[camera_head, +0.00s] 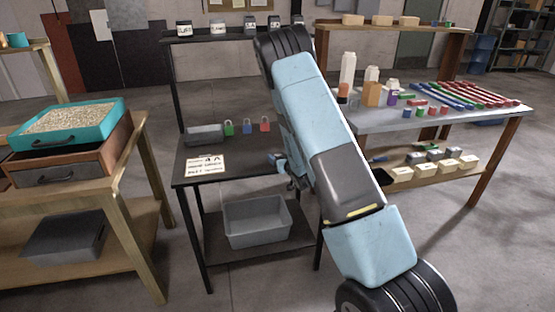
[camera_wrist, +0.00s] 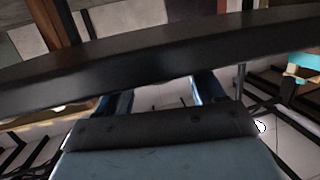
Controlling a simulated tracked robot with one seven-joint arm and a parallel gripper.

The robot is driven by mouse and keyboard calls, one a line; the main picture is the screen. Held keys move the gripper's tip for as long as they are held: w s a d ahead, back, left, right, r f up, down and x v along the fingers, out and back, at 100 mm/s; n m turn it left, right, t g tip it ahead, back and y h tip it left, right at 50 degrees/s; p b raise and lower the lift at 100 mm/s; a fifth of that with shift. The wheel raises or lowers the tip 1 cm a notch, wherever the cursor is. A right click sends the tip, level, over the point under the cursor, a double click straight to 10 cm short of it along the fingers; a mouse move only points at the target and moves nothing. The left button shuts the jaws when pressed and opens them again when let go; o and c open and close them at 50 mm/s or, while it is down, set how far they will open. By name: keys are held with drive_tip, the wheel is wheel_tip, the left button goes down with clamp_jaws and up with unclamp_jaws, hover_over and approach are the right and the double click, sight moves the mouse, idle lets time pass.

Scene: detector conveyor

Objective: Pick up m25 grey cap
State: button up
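I cannot make out an m25 grey cap in either view. Small coloured caps (camera_head: 420,112) in red, green and blue stand on the grey table at the right, too small to read. My gripper (camera_wrist: 160,96) shows two blue fingers set apart, with only floor visible between them. Its tips are partly hidden by a dark bar crossing the wrist view. In the head view my arm covers most of the gripper, and only small blue and dark parts show beside the black table.
The black table (camera_head: 205,175) holds a grey bin, padlocks (camera_head: 247,127) and a sign (camera_head: 205,165). A grey tub (camera_head: 255,222) sits on its lower shelf. Bottles (camera_head: 347,68) and red and blue rods (camera_head: 460,95) crowd the right table. A teal tray (camera_head: 70,117) stands left.

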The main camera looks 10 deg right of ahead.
drive_tip(key=c, duration=1.1)
drive_tip(key=shift+r, duration=0.15)
